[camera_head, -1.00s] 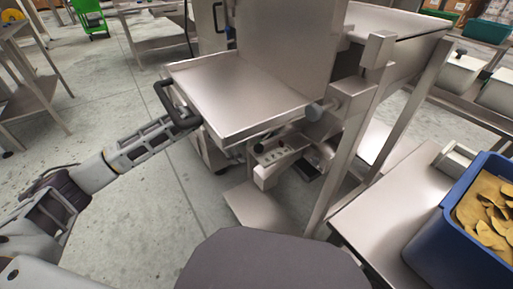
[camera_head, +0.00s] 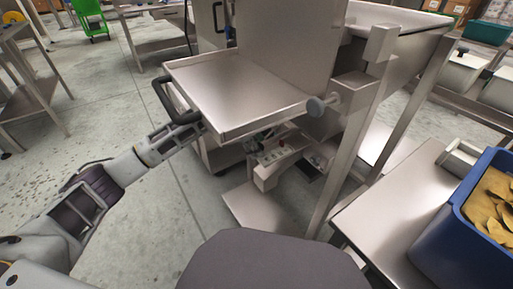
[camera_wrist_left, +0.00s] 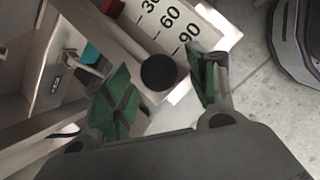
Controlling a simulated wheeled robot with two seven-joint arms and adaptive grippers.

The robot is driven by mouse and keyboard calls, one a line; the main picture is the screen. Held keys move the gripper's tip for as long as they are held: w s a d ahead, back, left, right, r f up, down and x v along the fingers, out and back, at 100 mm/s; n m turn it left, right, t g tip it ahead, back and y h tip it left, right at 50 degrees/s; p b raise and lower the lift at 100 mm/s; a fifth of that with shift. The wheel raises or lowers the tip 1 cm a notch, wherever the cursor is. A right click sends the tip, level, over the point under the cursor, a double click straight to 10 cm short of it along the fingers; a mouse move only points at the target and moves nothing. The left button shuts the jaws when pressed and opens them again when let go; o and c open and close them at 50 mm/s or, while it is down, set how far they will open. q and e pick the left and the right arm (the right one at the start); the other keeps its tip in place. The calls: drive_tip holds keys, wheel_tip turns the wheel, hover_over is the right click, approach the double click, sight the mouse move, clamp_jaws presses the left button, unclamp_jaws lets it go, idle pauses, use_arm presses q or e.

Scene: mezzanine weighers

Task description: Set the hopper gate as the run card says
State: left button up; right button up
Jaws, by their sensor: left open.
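In the left wrist view a round black knob (camera_wrist_left: 158,72) sits between the green-padded fingers of my left gripper (camera_wrist_left: 165,68). The fingers are spread apart, with the knob unclamped. Beside it is a white scale plate (camera_wrist_left: 190,31) with 60 and 90 readable and a 30 partly cut off. A small red part (camera_wrist_left: 108,7) shows at the top edge. In the head view my left arm reaches under the steel tray (camera_head: 235,92), which hides most of the gripper. My right gripper is not in view. No run card can be made out.
A dark handle (camera_head: 169,95) is at the tray's left side, close to my left arm. A steel post (camera_head: 352,150) stands to the right. A blue bin (camera_head: 450,235) of yellowish pieces stands on a table at right.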

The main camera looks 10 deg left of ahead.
use_arm(q)
drive_tip(key=shift+d+f, duration=0.1)
drive_tip(key=shift+f, duration=0.1)
drive_tip(key=shift+c, duration=0.5)
clamp_jaws()
